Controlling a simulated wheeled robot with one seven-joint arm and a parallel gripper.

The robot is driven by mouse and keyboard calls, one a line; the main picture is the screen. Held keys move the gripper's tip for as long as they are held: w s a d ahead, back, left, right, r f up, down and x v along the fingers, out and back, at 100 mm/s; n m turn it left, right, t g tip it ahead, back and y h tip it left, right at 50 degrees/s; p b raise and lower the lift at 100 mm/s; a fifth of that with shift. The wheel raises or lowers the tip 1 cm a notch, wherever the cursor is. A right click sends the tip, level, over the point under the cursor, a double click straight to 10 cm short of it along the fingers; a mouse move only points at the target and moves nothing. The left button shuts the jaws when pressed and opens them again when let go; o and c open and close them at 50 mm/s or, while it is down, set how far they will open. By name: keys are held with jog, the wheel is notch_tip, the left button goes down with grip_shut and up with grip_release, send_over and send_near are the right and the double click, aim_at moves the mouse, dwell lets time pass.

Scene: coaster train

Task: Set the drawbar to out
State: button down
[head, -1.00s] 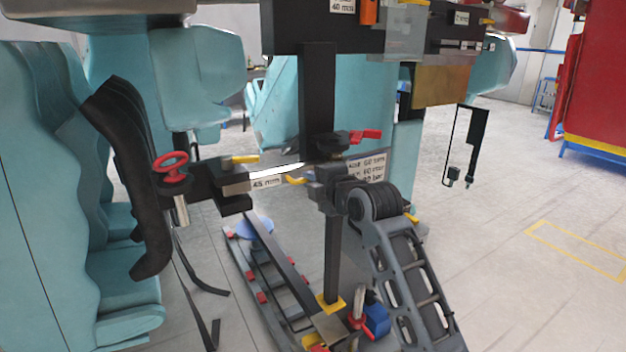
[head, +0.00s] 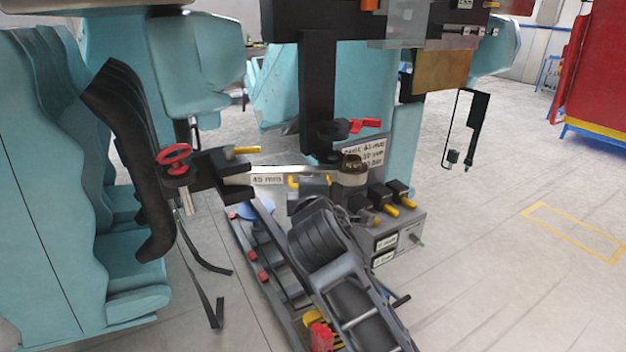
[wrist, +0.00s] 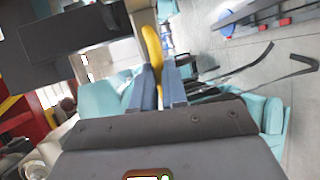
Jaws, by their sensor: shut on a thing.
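A silver bar (head: 290,172) with a "45 mm" label (head: 266,180) runs from a dark clamp block (head: 232,178) toward a round brown-capped post (head: 352,172). I cannot tell for sure which part is the drawbar. A yellow handle (head: 293,181) shows just below the bar. My gripper (head: 302,188) is at this handle, its fingers mostly hidden by the wrist. In the wrist view the blue-grey fingers (wrist: 160,85) are closed around the yellow handle (wrist: 152,45), which sticks out beyond them.
A red handwheel (head: 174,158) and another yellow lever (head: 246,150) sit at the left clamp. A red lever (head: 365,124) is above the bar. A grey box with black and yellow valves (head: 398,232) stands at right. Open floor lies further right.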

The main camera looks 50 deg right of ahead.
jog(key=shift+s+a+m+g+h, duration=0.25)
jog(key=shift+a+m+g+h, duration=0.2)
jog(key=shift+a, duration=0.2)
jog(key=shift+s+a+m+g+h, duration=0.25)
jog(key=shift+a+m+g+h, duration=0.2)
jog(key=shift+a, duration=0.2)
jog(key=shift+s+a+m+g+h, duration=0.25)
jog(key=shift+a+m+g+h, duration=0.2)
jog(key=shift+a, duration=0.2)
jog(key=c, duration=1.2)
grip_release()
jog(key=shift+o, duration=0.2)
jog(key=shift+a, duration=0.1)
jog(key=b+v, duration=0.1)
jog(key=v, duration=0.6)
jog(key=shift+s+a, duration=0.2)
jog(key=shift+a, duration=0.1)
jog(key=shift+r, duration=0.15)
